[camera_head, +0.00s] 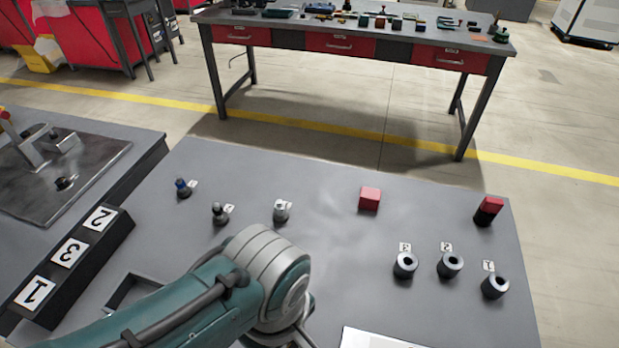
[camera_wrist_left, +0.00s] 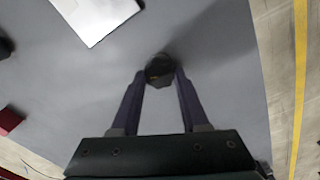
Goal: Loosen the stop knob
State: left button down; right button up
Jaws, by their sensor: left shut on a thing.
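In the left wrist view a small dark round knob (camera_wrist_left: 158,67) stands on the grey table top, which fits the stop knob. My left gripper (camera_wrist_left: 160,77) has its two fingers shut on it, one on each side. The knob's far edge shows above the fingertips; its lower part is hard to make out. In the head view my left arm comes in from the lower left, and its grey and teal wrist hides the fingers and this knob. My right gripper is in neither view.
On the grey table stand a blue-topped knob (camera_head: 183,189), two grey posts (camera_head: 219,215) (camera_head: 281,212), a red block (camera_head: 369,199), a red-and-black piece (camera_head: 488,211) and three ringed cylinders (camera_head: 405,265). A black numbered block (camera_head: 70,265) is at left. A white sheet (camera_head: 375,339) lies at the front.

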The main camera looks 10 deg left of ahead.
pick_arm(q)
jog(key=shift+c, duration=2)
grip_release()
jog(key=shift+r, duration=0.1)
notch_tip(320, 180, up, 10)
jog(key=p, duration=0.4)
jog(key=shift+p, duration=0.4)
